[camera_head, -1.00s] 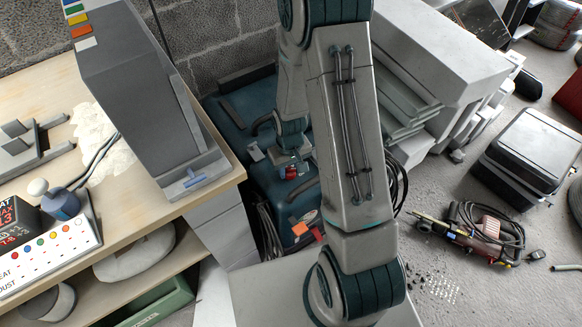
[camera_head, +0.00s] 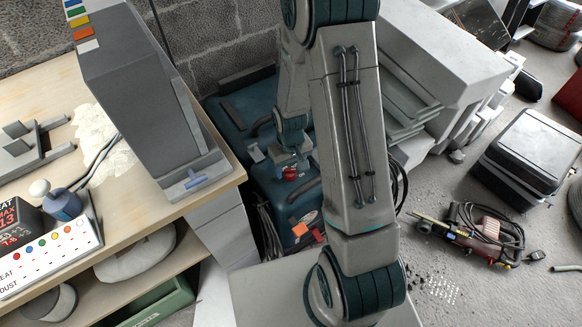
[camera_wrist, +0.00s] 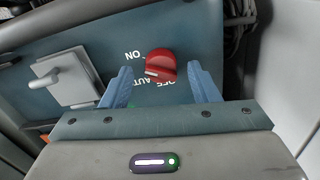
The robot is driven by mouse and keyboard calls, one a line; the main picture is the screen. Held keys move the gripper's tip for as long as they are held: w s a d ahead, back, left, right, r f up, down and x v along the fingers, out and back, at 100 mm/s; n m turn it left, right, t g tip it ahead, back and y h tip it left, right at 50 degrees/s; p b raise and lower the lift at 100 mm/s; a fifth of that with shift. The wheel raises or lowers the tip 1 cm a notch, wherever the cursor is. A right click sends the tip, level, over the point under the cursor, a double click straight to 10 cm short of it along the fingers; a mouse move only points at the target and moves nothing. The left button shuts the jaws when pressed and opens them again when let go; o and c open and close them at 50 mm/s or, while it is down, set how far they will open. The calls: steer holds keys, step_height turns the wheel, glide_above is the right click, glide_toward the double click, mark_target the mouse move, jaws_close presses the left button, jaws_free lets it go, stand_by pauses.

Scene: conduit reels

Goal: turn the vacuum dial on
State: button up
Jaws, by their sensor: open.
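The vacuum dial is a red round knob (camera_wrist: 160,64) on the blue-green vacuum panel (camera_wrist: 196,35), with upside-down ON, OFF and AUTO lettering around it. A pale mark shows on the knob's lower left; I cannot tell exactly which label it points at. My gripper (camera_wrist: 161,70) is open, its two blue fingers on either side of the knob with gaps showing. In the head view the red knob (camera_head: 290,173) sits just below my gripper (camera_head: 290,162), on the vacuum (camera_head: 238,115) by the wall. The fingertips are too small to make out there.
A grey latch plate (camera_wrist: 66,79) stands left of the dial. A workbench (camera_head: 215,188) with a tall grey machine (camera_head: 135,85) is left of the vacuum. White stepped blocks (camera_head: 450,60) stand right. A power tool (camera_head: 480,235) and a black case (camera_head: 535,155) lie on the floor.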

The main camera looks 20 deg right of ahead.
mark_target(290, 170)
step_height(290, 170, up, 12)
steer(key=p, duration=0.2)
steer(key=shift+r+p, duration=0.2)
steer(key=shift+p, duration=0.2)
